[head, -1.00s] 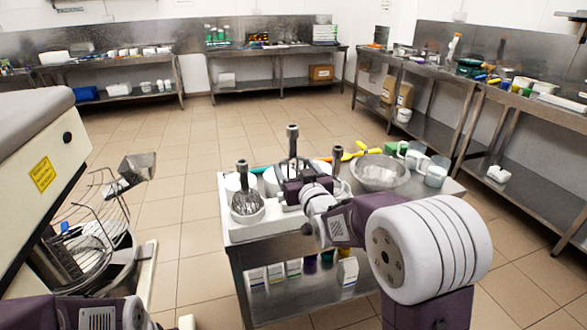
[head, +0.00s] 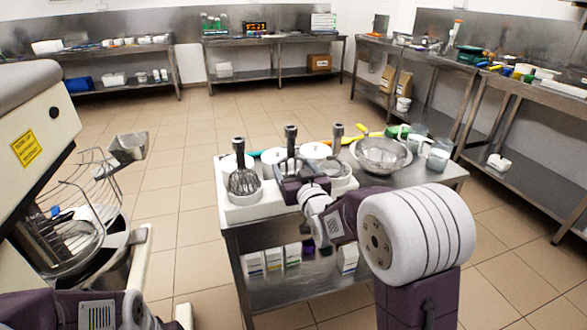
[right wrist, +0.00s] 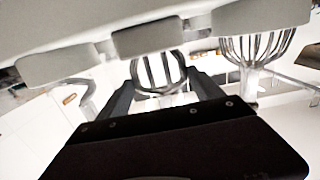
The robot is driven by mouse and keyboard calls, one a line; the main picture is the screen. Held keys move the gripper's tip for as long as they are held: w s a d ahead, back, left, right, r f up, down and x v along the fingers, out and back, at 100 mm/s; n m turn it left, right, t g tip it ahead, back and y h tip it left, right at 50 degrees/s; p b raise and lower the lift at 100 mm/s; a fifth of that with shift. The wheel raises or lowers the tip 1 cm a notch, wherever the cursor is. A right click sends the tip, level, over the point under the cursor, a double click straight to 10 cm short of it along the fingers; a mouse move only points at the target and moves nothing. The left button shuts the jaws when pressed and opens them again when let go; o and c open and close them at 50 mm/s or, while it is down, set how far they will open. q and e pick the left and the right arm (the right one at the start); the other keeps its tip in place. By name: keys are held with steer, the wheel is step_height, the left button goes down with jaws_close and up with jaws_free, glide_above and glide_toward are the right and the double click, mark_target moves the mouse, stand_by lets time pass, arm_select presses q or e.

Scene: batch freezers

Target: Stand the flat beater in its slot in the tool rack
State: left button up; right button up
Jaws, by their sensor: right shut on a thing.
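The flat beater (head: 291,142) stands upright at the middle place of the white tool rack (head: 240,212), between a whisk and another tool. My right gripper (head: 291,186) is shut on it from the near side. In the right wrist view the beater's bars (right wrist: 158,72) show between my fingers (right wrist: 160,98), their end at the middle ring of the rack (right wrist: 148,36). The beater looks in line with that ring; how deep it sits is hidden. In the head view only part of my left arm shows at the bottom left; its fingers are out of frame.
The whisk (head: 243,183) stands in the left place and a third tool (head: 338,140) in the right place, both close to my gripper. A metal bowl (head: 381,155) and jugs (head: 437,160) share the steel cart. A mixer (head: 35,130) stands at the left.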

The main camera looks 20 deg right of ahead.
steer(key=shift+f+b, duration=0.6)
steer(key=o, duration=1.7)
